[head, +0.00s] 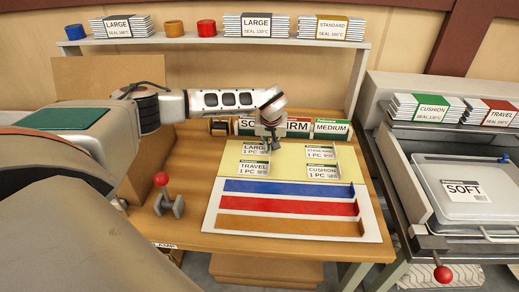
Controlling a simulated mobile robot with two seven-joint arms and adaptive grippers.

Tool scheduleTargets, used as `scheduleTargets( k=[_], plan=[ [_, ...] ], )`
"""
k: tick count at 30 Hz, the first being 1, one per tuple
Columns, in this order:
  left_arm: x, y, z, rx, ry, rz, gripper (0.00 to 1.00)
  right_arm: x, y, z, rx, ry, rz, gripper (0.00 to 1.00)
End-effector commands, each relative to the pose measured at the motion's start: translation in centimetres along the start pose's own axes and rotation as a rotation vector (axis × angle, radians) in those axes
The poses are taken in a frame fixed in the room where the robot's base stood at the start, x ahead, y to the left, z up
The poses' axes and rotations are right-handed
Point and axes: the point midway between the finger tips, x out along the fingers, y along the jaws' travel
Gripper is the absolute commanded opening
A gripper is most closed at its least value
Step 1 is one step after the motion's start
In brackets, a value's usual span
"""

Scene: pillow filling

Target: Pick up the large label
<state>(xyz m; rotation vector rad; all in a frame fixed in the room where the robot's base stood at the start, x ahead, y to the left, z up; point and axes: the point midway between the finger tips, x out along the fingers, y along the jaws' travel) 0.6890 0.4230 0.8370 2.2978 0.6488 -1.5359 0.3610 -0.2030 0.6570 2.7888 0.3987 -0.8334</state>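The large label (251,148) is a white card with a green strip, reading "LARGE 1 PC". It lies at the back left of a pale yellow board (290,163) on the wooden table. My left gripper (271,147) points down at the label's right side and covers part of it. Its fingers are small here. I cannot tell whether they touch the label or are open or shut. My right gripper is not in view.
Travel (254,168), standard (320,151) and cushion (322,171) labels share the board. Blue, red and brown strips (290,208) lie in front. A red-knobbed lever (162,181) stands left. Firmness signs (331,128) stand behind. A tray marked "SOFT" (465,208) sits right.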

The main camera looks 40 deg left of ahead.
Motion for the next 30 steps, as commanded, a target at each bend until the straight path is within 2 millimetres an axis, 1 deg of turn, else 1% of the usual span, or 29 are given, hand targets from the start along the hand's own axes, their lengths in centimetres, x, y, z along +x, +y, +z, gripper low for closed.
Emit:
scheduleTargets(
  k=[3, 4, 5, 16, 20, 23, 26, 29, 30],
  plan=[
    [-0.1, 0.0, 0.0, 0.000, 0.000, 0.000, 0.10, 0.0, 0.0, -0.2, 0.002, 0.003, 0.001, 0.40],
    [-0.1, 0.0, 0.0, 0.000, 0.000, 0.000, 0.03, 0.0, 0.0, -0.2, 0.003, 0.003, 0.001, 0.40],
    [-0.1, 0.0, 0.0, 0.000, 0.000, 0.000, 0.00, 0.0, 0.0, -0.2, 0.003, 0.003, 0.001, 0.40],
    [-0.1, 0.0, 0.0, 0.000, 0.000, 0.000, 0.00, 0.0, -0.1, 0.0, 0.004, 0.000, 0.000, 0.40],
    [-0.5, 0.1, -0.2, 0.000, 0.001, 0.001, 0.00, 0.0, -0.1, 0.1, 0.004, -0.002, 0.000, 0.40],
    [-1.3, 0.1, -0.6, 0.000, 0.002, 0.002, 0.00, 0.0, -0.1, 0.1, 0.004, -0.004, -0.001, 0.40],
    [-2.6, 0.1, -1.2, 0.000, 0.004, 0.002, 0.00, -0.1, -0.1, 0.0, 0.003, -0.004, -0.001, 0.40],
    [-4.4, 0.1, -2.0, -0.001, 0.005, 0.003, 0.00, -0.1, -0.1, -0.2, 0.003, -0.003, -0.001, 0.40],
    [-5.4, 0.1, -2.4, -0.003, 0.005, 0.003, 0.00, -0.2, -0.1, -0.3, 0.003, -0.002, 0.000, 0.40]
  ],
)
